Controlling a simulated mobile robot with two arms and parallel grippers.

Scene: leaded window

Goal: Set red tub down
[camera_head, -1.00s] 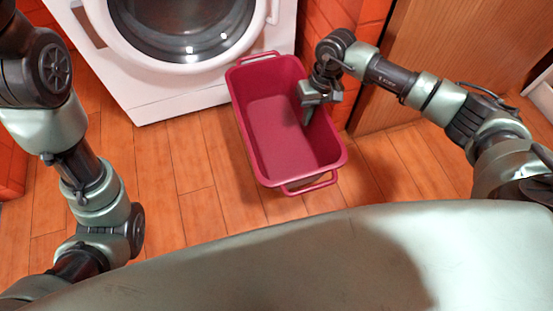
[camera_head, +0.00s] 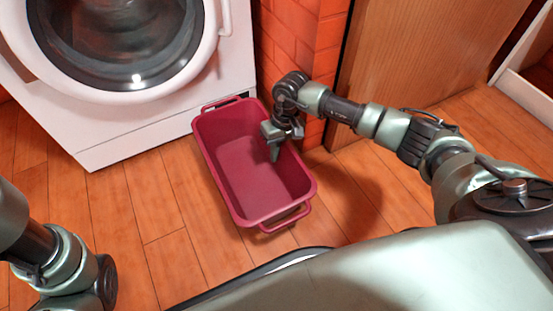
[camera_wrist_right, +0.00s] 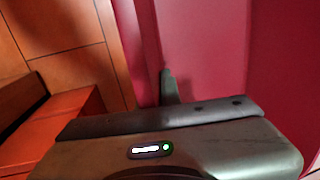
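The red tub (camera_head: 240,165) is an open, empty, deep-pink rectangular box with a loop handle at each end. In the head view it is in the middle, beside the washing machine's lower right corner. I cannot tell whether its base touches the floor. My right gripper (camera_head: 276,148) is at the tub's right long wall, one finger down inside it. It appears shut on this wall; the outer finger is hidden. The right wrist view shows the inner finger (camera_wrist_right: 170,88) against the pink tub (camera_wrist_right: 205,45). My left arm shows at lower left, but its gripper is out of view.
A white washing machine (camera_head: 175,110) stands behind the tub at upper left. A brick wall (camera_head: 300,45) and a wooden panel (camera_head: 420,50) are behind my right arm. The plank floor (camera_head: 135,225) is clear left of the tub.

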